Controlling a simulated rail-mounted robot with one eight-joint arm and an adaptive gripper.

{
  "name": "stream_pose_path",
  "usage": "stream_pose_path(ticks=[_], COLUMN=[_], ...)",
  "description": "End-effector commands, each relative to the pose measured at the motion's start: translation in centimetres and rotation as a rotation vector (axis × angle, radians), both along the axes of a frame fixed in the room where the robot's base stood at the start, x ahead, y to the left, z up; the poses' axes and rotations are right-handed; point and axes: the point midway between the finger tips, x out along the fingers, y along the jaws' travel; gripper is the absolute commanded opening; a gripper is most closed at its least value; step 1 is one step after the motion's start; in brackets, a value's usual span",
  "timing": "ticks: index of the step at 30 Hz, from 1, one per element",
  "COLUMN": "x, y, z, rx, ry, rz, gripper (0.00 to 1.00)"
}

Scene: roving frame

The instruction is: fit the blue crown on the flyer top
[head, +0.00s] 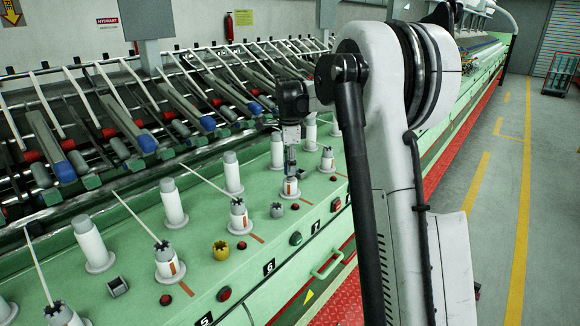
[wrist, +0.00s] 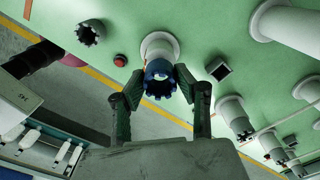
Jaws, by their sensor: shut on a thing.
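The blue crown (wrist: 158,82), a toothed ring, sits between the two fingertips of my gripper (wrist: 157,87) in the wrist view. My gripper is shut on it. The white flyer top (wrist: 158,46) is right behind the crown in that view, and the two look roughly in line. I cannot tell whether the crown is seated on it or just above it. In the head view my gripper (head: 291,172) points down over the same flyer (head: 290,188), which has an orange mark. The crown is too small and covered to make out there.
A loose grey crown (head: 277,210) and a yellow crown (head: 220,250) stand on the green rail. Neighbouring flyers (head: 239,217) and (head: 327,160) carry grey crowns, and white bobbins (head: 232,172) stand behind. A red button (wrist: 120,60) and a square dark piece (wrist: 218,68) are nearby.

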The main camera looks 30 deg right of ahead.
Motion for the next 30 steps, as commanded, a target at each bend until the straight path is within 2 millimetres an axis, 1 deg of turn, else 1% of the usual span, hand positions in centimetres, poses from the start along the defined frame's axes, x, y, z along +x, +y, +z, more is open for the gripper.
stream_pose_path(ticks=[11,24,30], x=[0.0,0.0,0.0], y=[0.0,0.0,0.0], z=[-0.1,-1.8,-1.8], rx=[0.000,0.000,0.000], ry=[0.000,0.000,0.000], rz=[0.000,0.000,0.000], gripper=[0.12,0.12,0.12])
